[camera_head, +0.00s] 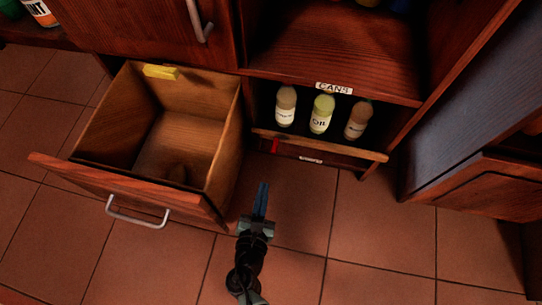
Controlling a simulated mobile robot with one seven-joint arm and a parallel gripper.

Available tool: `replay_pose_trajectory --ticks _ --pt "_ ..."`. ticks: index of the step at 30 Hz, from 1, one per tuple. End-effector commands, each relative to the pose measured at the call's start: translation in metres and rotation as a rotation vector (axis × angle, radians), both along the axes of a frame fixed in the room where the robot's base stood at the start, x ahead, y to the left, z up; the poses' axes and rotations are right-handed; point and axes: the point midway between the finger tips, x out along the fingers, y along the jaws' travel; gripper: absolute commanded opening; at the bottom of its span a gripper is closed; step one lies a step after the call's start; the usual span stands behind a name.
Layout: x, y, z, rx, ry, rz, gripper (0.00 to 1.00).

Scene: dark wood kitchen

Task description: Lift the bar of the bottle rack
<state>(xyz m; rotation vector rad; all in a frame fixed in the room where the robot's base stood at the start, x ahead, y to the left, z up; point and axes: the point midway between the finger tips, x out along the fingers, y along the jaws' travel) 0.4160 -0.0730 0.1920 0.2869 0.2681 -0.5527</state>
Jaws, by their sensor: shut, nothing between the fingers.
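The bottle rack sits low in the cabinet, under the shelf labelled "CANS". Its wooden bar (320,145) runs across the front of the rack, below three bottles. The bottles are a pale labelled one (286,108), a yellow-green one marked "OIL" (322,114) and a brownish one (357,121). My gripper (262,187) is shut and empty, its blue fingers pointing up the picture. It is below and left of the bar, apart from it. A small red piece (275,145) shows near the bar's left end.
An open, mostly empty wooden drawer (140,188) with a metal handle (137,218) stands just left of my gripper. A yellow block (160,72) is at its back edge. Tiled floor (380,240) is clear to the right, before a dark cabinet (485,185).

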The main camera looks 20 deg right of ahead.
Motion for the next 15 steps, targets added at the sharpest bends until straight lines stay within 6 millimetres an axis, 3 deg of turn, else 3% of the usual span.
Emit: replay_pose_trajectory --ticks 15 --pt "0.081 -0.048 -0.036 0.001 -0.004 -0.004 0.00"
